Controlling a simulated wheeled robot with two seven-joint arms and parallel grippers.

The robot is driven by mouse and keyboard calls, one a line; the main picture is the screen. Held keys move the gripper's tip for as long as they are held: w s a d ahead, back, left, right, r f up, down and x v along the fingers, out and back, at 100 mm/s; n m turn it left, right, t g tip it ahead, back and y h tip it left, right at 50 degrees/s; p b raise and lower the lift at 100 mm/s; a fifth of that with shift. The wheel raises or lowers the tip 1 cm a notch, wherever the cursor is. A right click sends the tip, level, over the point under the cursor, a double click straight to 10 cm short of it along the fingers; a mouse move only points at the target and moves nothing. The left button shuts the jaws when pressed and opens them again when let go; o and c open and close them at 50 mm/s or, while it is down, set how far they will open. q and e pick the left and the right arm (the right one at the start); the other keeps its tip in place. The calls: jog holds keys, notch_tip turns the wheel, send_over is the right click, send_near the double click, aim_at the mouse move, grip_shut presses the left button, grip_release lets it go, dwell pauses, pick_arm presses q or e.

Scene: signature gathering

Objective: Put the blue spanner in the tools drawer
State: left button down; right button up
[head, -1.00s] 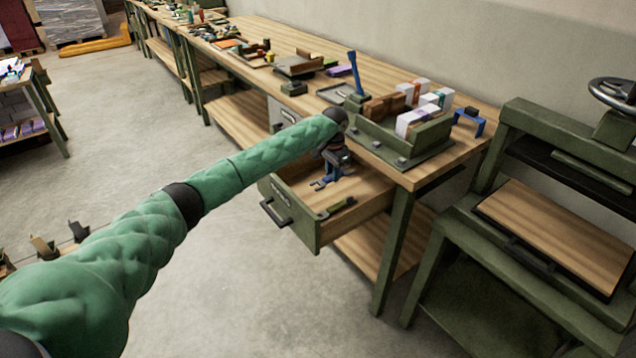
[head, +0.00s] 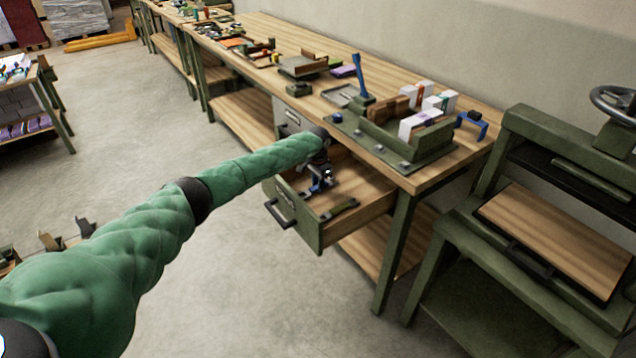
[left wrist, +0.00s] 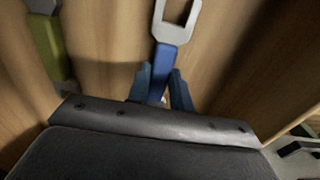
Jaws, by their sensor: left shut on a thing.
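The blue spanner (left wrist: 172,30) has a grey open-ended head and a blue shaft. My left gripper (left wrist: 160,88) is shut on its shaft, with the head pointing away from the gripper. In the head view the left gripper (head: 322,182) is over the open tools drawer (head: 357,189), low near its front panel. The spanner is small and mostly hidden there. I cannot tell whether it touches the drawer floor. My right gripper is not in view.
An olive-handled tool (head: 340,210) lies in the drawer's near right part; bare wood surrounds it. The workbench top (head: 405,177) overhangs the drawer's back and holds a green fixture (head: 410,148) with white boxes. A green press stand (head: 520,240) is at right.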

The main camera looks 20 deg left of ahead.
pick_arm(q)
jog(key=shift+f, duration=0.1)
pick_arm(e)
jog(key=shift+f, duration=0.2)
pick_arm(q)
jog(key=shift+f, duration=0.1)
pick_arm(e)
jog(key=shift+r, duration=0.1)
pick_arm(q)
jog(key=c, duration=1.3)
grip_release()
jog(key=shift+o, duration=0.2)
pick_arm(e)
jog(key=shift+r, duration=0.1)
pick_arm(q)
jog(key=shift+r, duration=0.4)
notch_tip(320, 180, up, 11)
jog(key=b, duration=0.2)
jog(key=shift+r, duration=0.2)
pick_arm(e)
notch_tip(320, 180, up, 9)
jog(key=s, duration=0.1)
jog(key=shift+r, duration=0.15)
